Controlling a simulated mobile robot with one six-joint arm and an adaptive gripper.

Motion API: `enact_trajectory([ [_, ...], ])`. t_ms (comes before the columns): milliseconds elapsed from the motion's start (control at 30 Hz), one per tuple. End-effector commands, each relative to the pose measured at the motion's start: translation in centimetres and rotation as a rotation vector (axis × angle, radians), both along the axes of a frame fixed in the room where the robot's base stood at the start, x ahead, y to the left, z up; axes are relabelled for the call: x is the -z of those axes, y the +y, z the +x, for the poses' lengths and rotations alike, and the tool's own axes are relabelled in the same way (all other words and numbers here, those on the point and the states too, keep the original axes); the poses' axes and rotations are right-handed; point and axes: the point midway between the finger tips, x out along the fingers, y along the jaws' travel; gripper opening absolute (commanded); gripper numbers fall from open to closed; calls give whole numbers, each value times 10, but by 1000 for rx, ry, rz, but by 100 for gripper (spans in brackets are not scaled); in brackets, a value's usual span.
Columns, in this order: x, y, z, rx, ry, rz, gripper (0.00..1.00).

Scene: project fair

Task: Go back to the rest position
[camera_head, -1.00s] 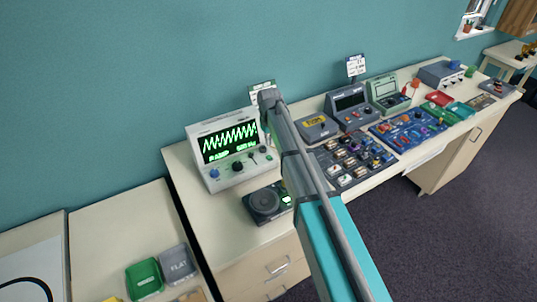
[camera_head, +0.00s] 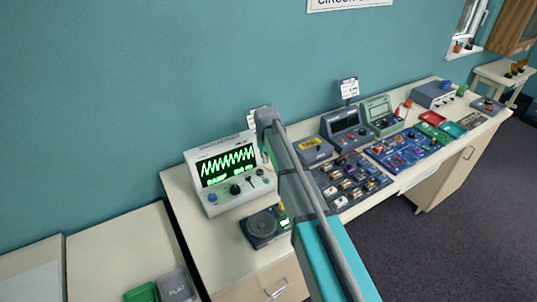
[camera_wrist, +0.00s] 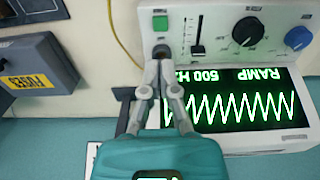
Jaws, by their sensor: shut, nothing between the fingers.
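In the wrist view my gripper (camera_wrist: 162,56) is shut and empty. Its fingertips are close in front of a dark round part below a green button (camera_wrist: 161,23) on the signal device (camera_wrist: 275,57); I cannot tell whether they touch. The device appears upside down there, its screen (camera_wrist: 245,101) reading RAMP and 500 Hz with a green wave. In the head view the same white device (camera_head: 228,172) stands at the left of the long bench. My grey and teal arm reaches over the bench to its right, and the gripper is hidden there.
A dark speaker box (camera_head: 263,227) sits in front of the device. A grey box with a yellow label (camera_head: 313,150), meters, a component tray (camera_head: 350,181) and a blue board (camera_head: 408,148) fill the bench to the right. A teal wall is close behind.

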Motion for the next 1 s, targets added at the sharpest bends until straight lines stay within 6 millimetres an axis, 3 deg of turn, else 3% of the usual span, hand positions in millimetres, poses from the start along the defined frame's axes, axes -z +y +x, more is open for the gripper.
enact_trajectory([
  [267, 4, -45, -38, 84, 0, 0, 0],
  [467, 10, -106, -95, 217, 0, 0, 0],
  [700, 16, -174, -177, 399, 0, -1, 0],
  [900, 21, -210, -233, 524, 0, -2, 0],
  [1000, 22, -220, -249, 564, 0, -2, 0],
])
